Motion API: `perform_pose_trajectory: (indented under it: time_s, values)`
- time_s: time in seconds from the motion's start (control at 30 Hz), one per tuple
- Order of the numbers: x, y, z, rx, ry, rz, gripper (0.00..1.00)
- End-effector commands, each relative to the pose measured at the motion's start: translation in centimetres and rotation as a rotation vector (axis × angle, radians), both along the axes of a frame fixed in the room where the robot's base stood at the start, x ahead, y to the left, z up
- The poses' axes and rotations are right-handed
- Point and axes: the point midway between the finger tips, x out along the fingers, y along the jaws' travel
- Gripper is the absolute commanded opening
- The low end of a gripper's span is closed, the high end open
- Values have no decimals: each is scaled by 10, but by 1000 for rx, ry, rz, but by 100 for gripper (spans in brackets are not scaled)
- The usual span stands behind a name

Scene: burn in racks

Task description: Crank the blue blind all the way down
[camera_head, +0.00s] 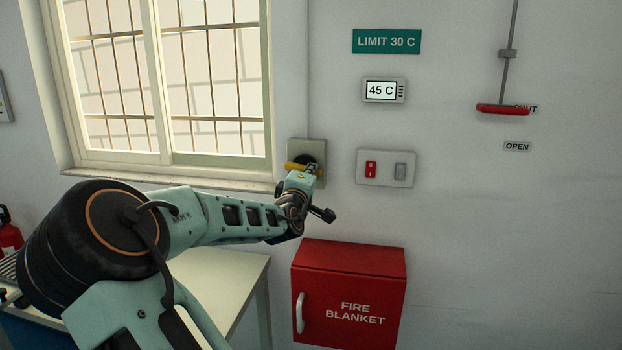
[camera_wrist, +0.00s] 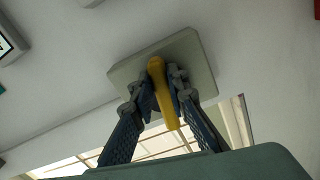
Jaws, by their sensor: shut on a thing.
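A yellow crank handle (camera_head: 296,166) is mounted on a grey wall plate (camera_head: 320,147) just right of the window. The handle also shows in the wrist view (camera_wrist: 160,88) in front of its plate (camera_wrist: 196,62). My gripper (camera_head: 300,174) is at the crank. In the wrist view my gripper (camera_wrist: 163,90) has a finger on each side of the yellow handle and is shut on it. The window (camera_head: 170,80) shows bare panes with bars behind them. I see no blue blind in its visible part; its top is out of frame.
A red fire blanket box (camera_head: 350,258) sits below the crank. A switch plate (camera_head: 386,168), a 45 C display (camera_head: 383,90) and a red-handled lever (camera_head: 503,109) are on the wall to the right. A pale table (camera_head: 235,275) stands at lower left.

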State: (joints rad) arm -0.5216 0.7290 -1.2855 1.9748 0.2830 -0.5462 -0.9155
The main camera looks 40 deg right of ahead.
Motion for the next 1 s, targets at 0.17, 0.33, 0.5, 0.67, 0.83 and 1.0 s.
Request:
perform_pose_trajectory:
  time_s: [0.17,0.33,0.5,0.67,0.83,1.0]
  values:
    - [1,1,-8,112,-128,0,0]
    - [2,2,-11,217,-251,0,0]
    - [4,4,-14,322,-375,0,0]
    - [6,5,-17,420,-491,-1,0]
    - [9,8,-20,526,-612,-1,0]
    - [11,10,-21,630,-736,-1,0]
